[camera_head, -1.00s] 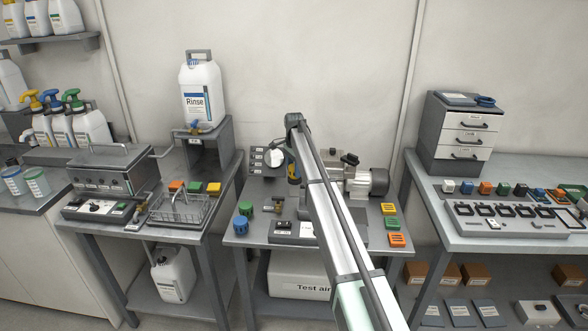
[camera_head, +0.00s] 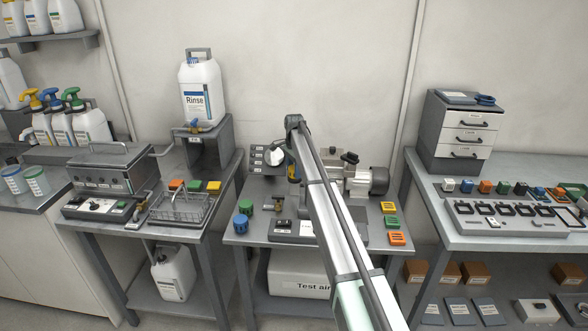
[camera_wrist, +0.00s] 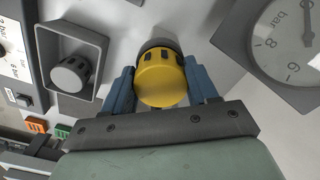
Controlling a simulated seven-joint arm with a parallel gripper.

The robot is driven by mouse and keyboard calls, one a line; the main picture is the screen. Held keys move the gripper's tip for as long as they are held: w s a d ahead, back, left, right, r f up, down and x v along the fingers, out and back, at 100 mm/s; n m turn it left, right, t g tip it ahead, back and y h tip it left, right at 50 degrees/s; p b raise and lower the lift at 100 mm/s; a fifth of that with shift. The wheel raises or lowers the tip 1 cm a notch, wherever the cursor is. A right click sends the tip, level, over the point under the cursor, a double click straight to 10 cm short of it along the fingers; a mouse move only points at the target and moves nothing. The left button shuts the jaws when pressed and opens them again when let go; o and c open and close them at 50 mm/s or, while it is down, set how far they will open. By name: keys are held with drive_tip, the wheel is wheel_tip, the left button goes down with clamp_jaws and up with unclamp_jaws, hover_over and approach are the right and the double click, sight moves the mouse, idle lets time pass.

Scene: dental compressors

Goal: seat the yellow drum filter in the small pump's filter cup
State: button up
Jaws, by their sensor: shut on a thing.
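In the wrist view the yellow drum filter (camera_wrist: 162,82) sits between the two blue fingers of my gripper (camera_wrist: 163,88), which is shut on it. A dark ring with slots shows at the filter's far end. I cannot tell whether this ring is part of the filter or the rim of a cup. In the head view my gripper (camera_head: 293,170) is above the back of the middle bench, largely hidden by my own arm. The small pump's filter cup cannot be made out with certainty in either view.
A pressure gauge (camera_wrist: 285,38) is close on the right in the wrist view. A grey square holder with a round knob (camera_wrist: 72,74) is on the left. In the head view a pump motor (camera_head: 368,181) stands right of my arm, and blue and green caps (camera_head: 241,223) stand front left.

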drive_tip(key=o, duration=0.8)
drive_tip(key=shift+c, duration=0.2)
wheel_tip(320, 180, up, 11)
idle(0.9)
